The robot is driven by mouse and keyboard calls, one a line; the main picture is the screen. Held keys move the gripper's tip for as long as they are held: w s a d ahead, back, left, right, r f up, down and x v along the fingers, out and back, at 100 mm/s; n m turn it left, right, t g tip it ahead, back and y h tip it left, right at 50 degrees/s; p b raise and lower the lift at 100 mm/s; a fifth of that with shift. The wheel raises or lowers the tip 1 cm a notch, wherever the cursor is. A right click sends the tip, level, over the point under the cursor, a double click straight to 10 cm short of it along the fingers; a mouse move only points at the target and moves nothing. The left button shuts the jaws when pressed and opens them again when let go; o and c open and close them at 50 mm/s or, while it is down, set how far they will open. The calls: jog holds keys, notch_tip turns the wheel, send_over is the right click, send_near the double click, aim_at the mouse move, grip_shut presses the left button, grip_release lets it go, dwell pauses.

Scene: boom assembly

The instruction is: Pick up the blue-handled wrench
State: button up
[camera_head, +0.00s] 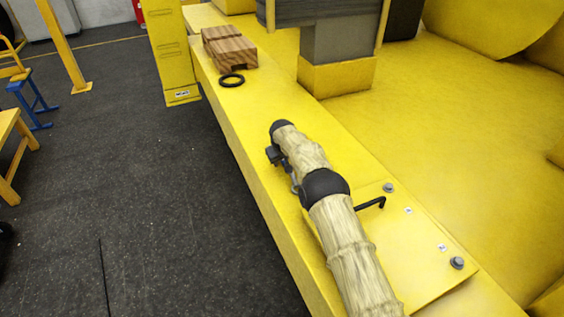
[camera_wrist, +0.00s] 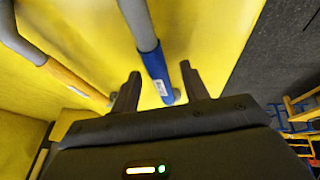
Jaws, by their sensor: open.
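In the wrist view, the blue-handled wrench (camera_wrist: 153,62) lies over the yellow surface, its grey shaft running up to the top edge. My gripper (camera_wrist: 160,71) is open, with one dark finger on each side of the blue handle. I cannot tell whether either finger touches it. The handle's lower end is close to the gripper body. In the head view, my covered arm reaches over the yellow beam, and the wrench cannot be made out.
In the wrist view, a grey tool with an orange-yellow handle (camera_wrist: 72,80) lies to the left. In the head view, a black ring (camera_head: 232,80) and wooden blocks (camera_head: 232,50) sit farther along the yellow beam (camera_head: 255,165). Bolts (camera_head: 457,263) stand out of a plate.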

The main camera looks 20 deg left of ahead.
grip_shut()
jog(key=shift+r, duration=0.1)
jog(key=shift+w+r+b, duration=0.1)
jog(key=shift+r+b, duration=0.25)
jog(key=shift+r, duration=0.25)
notch_tip(320, 180, up, 9)
jog(key=b, duration=0.1)
jog(key=shift+f, duration=0.15)
dwell(0.6)
